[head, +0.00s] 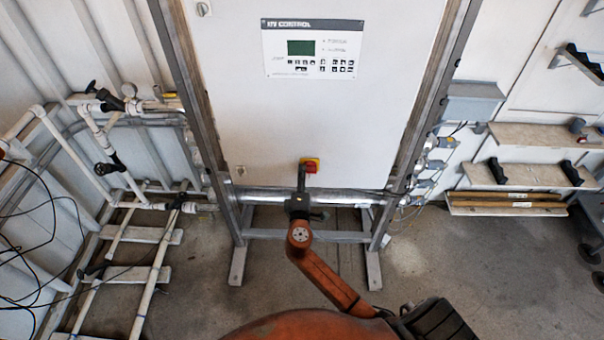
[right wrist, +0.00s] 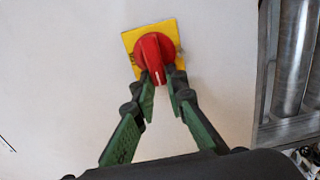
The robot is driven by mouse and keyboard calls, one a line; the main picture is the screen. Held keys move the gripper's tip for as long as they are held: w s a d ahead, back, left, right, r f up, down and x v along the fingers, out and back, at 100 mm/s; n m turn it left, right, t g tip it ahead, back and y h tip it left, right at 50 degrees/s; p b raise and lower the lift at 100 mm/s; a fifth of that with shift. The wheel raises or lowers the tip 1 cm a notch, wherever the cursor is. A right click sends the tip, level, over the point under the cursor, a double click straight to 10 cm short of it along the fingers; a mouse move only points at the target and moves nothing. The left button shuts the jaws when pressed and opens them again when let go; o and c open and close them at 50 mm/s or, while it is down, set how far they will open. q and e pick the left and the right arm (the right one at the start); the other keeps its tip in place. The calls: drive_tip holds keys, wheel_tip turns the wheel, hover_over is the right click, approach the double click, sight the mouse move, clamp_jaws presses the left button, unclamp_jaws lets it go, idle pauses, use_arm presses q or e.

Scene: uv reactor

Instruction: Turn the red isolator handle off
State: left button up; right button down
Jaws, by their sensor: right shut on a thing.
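The red isolator handle (head: 311,166) sits on a yellow square plate (head: 304,159) low on the front of the white control cabinet. In the right wrist view the round red handle (right wrist: 154,50) stands on its tilted yellow plate (right wrist: 129,39), with its grip bar and white mark pointing down in the picture. My right gripper (head: 303,172) reaches up to it from below. Its green and black fingers (right wrist: 163,80) are shut on the lower end of the grip bar, one on each side. My left gripper is not in view.
The control panel (head: 311,48) is higher on the cabinet. A metal pipe (head: 345,198) runs just below the cabinet, behind my gripper. White pipes with black valves (head: 105,168) stand at left. Shelves (head: 530,175) are at right. Floor shows around the stand's legs.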

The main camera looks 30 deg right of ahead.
drive_tip(key=c, duration=1.9)
unclamp_jaws()
drive_tip(key=shift+c, duration=0.2)
drive_tip(key=v, duration=1.2)
